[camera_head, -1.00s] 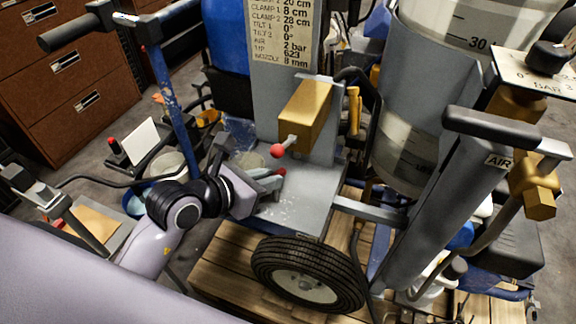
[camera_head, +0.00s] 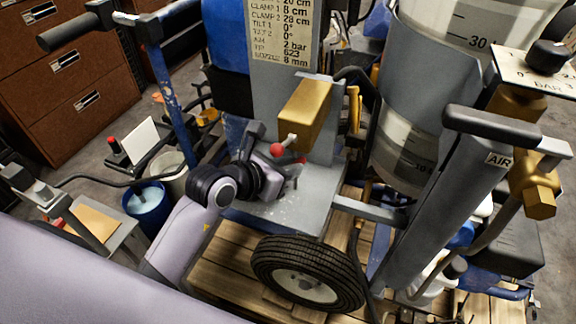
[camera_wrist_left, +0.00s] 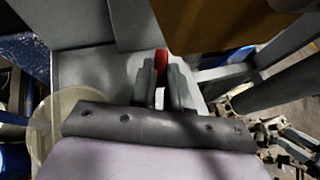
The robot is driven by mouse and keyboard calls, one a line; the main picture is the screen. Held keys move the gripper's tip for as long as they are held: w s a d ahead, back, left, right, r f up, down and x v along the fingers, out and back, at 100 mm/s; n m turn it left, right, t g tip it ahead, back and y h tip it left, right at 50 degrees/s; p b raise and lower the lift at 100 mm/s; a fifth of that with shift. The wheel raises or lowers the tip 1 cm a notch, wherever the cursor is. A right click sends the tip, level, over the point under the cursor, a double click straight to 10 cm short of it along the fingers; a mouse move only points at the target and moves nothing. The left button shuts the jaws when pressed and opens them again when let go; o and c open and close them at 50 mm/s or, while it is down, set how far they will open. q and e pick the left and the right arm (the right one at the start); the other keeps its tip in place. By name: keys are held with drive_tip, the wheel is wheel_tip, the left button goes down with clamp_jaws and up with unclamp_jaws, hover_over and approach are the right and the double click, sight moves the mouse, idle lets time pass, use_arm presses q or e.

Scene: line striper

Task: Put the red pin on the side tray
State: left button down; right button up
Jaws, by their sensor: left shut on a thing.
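The red pin (camera_wrist_left: 161,62) shows between the fingers in the left wrist view; its lower part is hidden. My left gripper (camera_wrist_left: 161,85) is shut on it. In the head view this gripper (camera_head: 292,183) is over the grey shelf (camera_head: 308,206) of the machine, just below a red ball knob (camera_head: 277,150) on the brass block. I cannot make out the pin clearly there. A grey tray-like surface with a tan sheet (camera_head: 97,221) stands at the left; I cannot tell whether it is the side tray. My right gripper is out of view.
The brass block (camera_head: 306,112) overhangs the shelf close to my gripper. A blue post (camera_head: 170,95) rises to the left of it. A blue bucket (camera_head: 147,206) stands left of my arm, and a black wheel (camera_head: 308,275) is below the shelf.

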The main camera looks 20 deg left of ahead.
use_arm(q)
drive_tip(key=c, duration=1)
unclamp_jaws()
drive_tip(key=shift+f, duration=0.1)
